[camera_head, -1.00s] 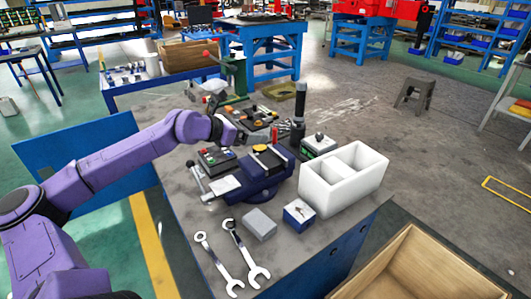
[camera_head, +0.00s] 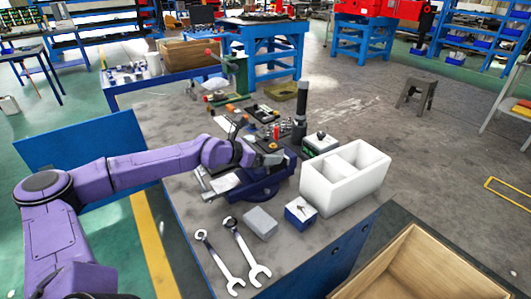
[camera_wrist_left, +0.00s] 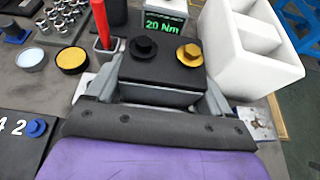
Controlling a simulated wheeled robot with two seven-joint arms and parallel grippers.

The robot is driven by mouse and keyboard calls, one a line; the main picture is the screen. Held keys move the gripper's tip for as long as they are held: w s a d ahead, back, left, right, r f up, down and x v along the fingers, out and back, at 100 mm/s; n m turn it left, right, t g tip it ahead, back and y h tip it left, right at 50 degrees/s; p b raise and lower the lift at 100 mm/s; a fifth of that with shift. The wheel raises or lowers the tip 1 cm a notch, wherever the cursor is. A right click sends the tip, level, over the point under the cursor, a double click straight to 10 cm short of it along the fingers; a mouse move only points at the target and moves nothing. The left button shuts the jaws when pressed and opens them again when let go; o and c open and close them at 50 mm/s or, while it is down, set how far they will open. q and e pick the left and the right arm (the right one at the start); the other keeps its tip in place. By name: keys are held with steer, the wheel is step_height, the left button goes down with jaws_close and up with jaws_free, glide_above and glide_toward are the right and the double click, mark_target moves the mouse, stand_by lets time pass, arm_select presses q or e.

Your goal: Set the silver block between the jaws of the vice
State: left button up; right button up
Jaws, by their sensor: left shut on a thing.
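The silver block (camera_head: 259,222) lies on the workbench in front of the blue vice (camera_head: 262,189), clear of it and apart from any gripper. My left gripper (camera_head: 270,157) is over the top of the vice. In the left wrist view its two fingers (camera_wrist_left: 160,92) are shut on the sides of a dark block (camera_wrist_left: 160,62) with a black knob and a gold knob on top. The arm and gripper hide most of the vice jaws, so I cannot tell whether the dark block touches them. My right gripper is not in view.
A white two-compartment box (camera_head: 344,178) stands right of the vice, and a blue box (camera_head: 300,212) stands right of the silver block. Two wrenches (camera_head: 248,255) lie at the front. A dark upright post (camera_head: 301,112) and a 20 Nm display (camera_wrist_left: 165,25) stand behind.

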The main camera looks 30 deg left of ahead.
arm_select(q)
steer(key=shift+f+b, duration=0.3)
steer(key=shift+f, duration=0.05)
steer(key=o, duration=1.5)
steer(key=shift+s+f, duration=0.1)
steer(key=shift+o, duration=0.2)
steer(key=shift+f, duration=0.15)
steer(key=shift+s+d+f, duration=0.1)
steer(key=shift+d, duration=0.05)
steer(key=shift+r+p, duration=0.65)
steer(key=shift+p, duration=0.05)
steer(key=v, duration=1.2)
steer(key=shift+r, duration=0.35)
